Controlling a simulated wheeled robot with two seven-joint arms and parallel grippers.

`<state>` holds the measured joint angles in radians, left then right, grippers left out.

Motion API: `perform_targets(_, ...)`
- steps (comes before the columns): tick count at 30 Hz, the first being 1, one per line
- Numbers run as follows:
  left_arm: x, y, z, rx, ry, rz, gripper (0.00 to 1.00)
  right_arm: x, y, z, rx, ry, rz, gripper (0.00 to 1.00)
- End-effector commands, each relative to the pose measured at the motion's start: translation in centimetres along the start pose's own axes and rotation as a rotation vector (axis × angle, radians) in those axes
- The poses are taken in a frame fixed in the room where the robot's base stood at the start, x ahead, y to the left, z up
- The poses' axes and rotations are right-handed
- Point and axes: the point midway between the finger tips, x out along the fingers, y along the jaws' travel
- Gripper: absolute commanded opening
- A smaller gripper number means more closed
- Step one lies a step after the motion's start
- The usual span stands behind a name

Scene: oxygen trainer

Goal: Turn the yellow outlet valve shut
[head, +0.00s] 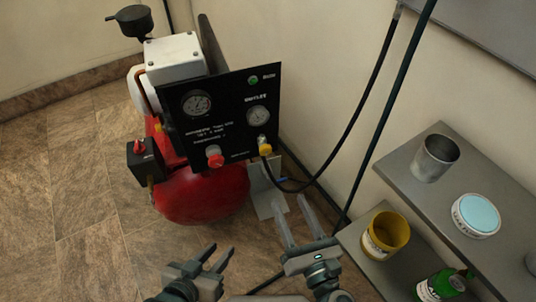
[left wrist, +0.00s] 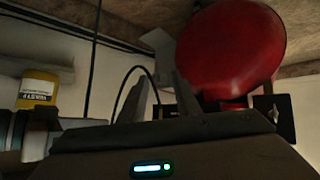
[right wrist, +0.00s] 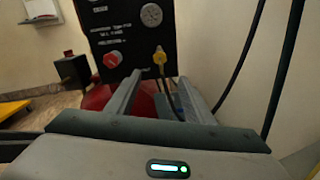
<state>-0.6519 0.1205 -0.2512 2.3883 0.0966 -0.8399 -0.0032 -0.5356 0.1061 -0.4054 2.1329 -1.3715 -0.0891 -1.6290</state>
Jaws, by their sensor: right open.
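The yellow outlet valve (head: 265,149) sits low on the right of the black gauge panel (head: 230,118), under the outlet gauge, with a dark hose at it. It also shows in the right wrist view (right wrist: 160,57), just above and between my fingers. My right gripper (head: 296,222) is open and empty, below and in front of the valve, apart from it. My left gripper (head: 222,258) is lower and further left, its fingers apart with nothing between them. It is well away from the panel. The left wrist view shows the red tank (left wrist: 230,50) but I cannot make out the valve there.
A red knob (head: 214,157) sits left of the valve on the panel. Dark hoses hang on the right by the wall. Grey shelves at right hold a metal cup (head: 436,158), a blue-lidded tub (head: 476,215), a yellow can (head: 385,236) and a green bottle (head: 442,286).

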Motion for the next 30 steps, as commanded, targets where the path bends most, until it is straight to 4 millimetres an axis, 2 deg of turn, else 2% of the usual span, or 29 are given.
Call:
perform_targets(8,-0.3,-0.4,0.9,-0.006,-0.058,-0.008,0.30,1.2,0.0,0.1,0.001,0.000,-0.001,0.47)
perform_targets(14,-1.0,-1.0,2.6,-0.015,-0.162,-0.023,0.30,3.3,0.1,0.2,0.001,-0.001,0.001,0.47)
perform_targets(30,-1.9,-2.9,4.1,-0.002,-0.286,-0.072,0.30,12.4,0.0,0.1,0.002,-0.001,0.000,0.47)
